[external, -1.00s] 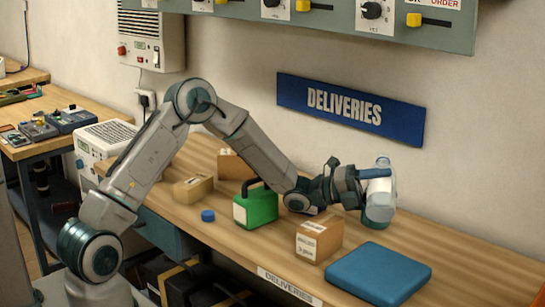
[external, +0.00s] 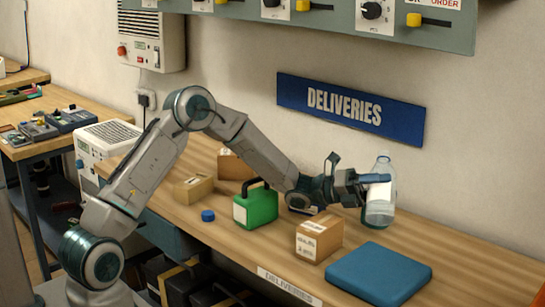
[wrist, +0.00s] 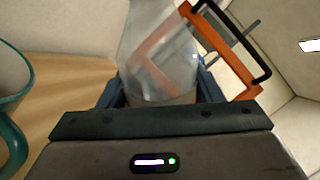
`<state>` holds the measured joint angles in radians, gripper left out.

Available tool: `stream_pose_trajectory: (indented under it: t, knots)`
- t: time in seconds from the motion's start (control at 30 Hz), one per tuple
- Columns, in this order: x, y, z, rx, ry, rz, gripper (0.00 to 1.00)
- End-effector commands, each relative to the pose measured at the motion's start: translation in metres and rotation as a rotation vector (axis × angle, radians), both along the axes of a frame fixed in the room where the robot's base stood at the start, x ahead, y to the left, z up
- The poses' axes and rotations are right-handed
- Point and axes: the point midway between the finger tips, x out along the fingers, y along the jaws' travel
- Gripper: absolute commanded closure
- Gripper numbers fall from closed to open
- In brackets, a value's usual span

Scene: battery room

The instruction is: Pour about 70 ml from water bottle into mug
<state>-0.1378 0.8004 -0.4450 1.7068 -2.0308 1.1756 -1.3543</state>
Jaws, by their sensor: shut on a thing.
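The water bottle (external: 381,208) is clear, with pale contents low down, and stands nearly upright at the back of the bench. My gripper (external: 376,179) is shut around its upper middle. I cannot tell whether its base touches the bench. The wrist view also shows the bottle (wrist: 160,55) between the fingers, with its top cut off by the frame edge. I cannot make out a mug in the external view. A teal-rimmed, pale curved shape is partly visible at the left edge of the wrist view; I cannot tell what it is.
More boxes (external: 193,188) are behind. The bench right of the bottle is clear. An orange frame (wrist: 225,50) shows in the wrist view.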

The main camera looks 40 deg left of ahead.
Motion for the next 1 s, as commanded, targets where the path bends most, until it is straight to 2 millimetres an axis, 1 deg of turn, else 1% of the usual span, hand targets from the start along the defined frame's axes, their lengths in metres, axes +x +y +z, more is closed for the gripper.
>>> stream_pose_trajectory:
  t: [0.03, 0.1, 0.2, 0.27, 0.37, 0.47, 0.5, 0.73, 1.0]
  knots:
    - [0.005, 0.003, -0.008, 0.031, -0.053, 0.002, 0.73]
    - [0.009, 0.006, -0.014, 0.082, -0.128, 0.001, 0.73]
    - [0.015, 0.009, -0.004, 0.17, -0.263, 0.002, 0.73]
    - [0.013, 0.008, -0.013, 0.198, -0.3, 0.0, 0.73]
    - [0.012, 0.008, -0.02, 0.244, -0.37, 0.002, 0.73]
    - [0.011, 0.008, -0.018, 0.323, -0.486, 0.003, 0.73]
    - [0.011, 0.008, -0.02, 0.348, -0.523, 0.003, 0.73]
    - [0.011, 0.008, -0.034, 0.432, -0.645, 0.005, 0.73]
    - [0.012, 0.009, -0.033, 0.516, -0.768, 0.007, 0.73]
